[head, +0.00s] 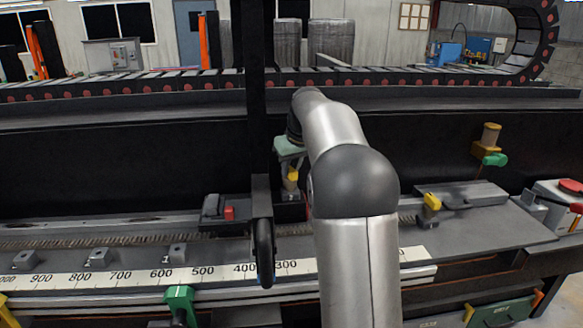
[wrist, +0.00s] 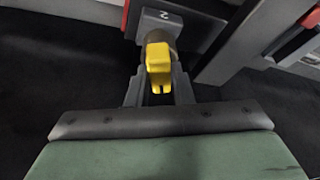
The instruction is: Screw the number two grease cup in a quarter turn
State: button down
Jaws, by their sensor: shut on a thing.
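The number two grease cup (wrist: 158,38) shows in the wrist view as a brownish round body below a plate (wrist: 166,15) marked 2. A yellow piece (wrist: 158,62) stands out from it toward my camera. My gripper (wrist: 159,80) has its grey fingers on either side of this yellow piece, shut on it. In the head view my gripper (head: 290,165), with its green body, is beyond my arm, and the yellow piece (head: 293,174) shows just below it. The cup's thread and seat are hidden.
A similar yellow-topped fitting (head: 431,202) stands on the right, and a brass cylinder (head: 490,135) with a green piece sits on the wall. A block with a red part (head: 229,213) is left of my gripper. A numbered scale (head: 140,276) runs along the front. A dark upright post (head: 250,100) stands close by.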

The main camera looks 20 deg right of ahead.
jog(key=shift+a+m+h+p, duration=0.15)
jog(key=shift+m+h, duration=0.3)
jog(key=shift+m, duration=0.6)
jog(key=shift+m+h+p, duration=0.2)
jog(key=shift+m+h, duration=0.25)
jog(key=shift+m, duration=0.6)
jog(key=c, duration=1.3)
grip_release()
jog(key=v, duration=1.7)
jog(key=shift+w+r, duration=0.15)
jog(key=shift+r, duration=0.15)
jog(key=shift+a, duration=0.1)
